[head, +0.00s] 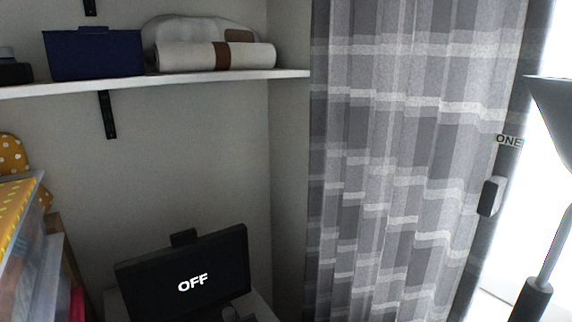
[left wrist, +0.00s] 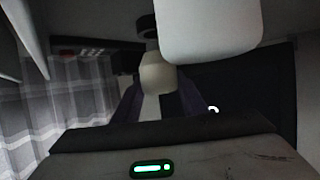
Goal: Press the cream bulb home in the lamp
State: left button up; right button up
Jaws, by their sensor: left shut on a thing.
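In the left wrist view my left gripper (left wrist: 154,98) is shut on the cream bulb (left wrist: 157,78), a small pale block-like piece between its dark fingers. A dark round part (left wrist: 147,26) is just above the bulb, possibly the lamp's socket; I cannot tell whether they touch. A large white rounded body (left wrist: 208,28) hangs close by at the upper right of the bulb and hides what is behind it. In the head view neither gripper nor the bulb shows. A lamp-like stand with a dark flared shade (head: 552,105) is cut by the right edge.
In the head view a black screen reading OFF (head: 185,275) stands low at left centre. A shelf (head: 110,85) carries a navy box (head: 95,54) and a white roll (head: 195,56). A grey plaid curtain (head: 400,150) hangs at right. Plastic bins (head: 40,265) stand at left.

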pick_arm(q)
jog(key=shift+r, duration=0.3)
notch_tip(320, 180, up, 3)
jog(key=p, duration=0.3)
jog(key=shift+f, duration=0.15)
jog(key=shift+r+p, duration=0.35)
jog(key=shift+r, duration=0.35)
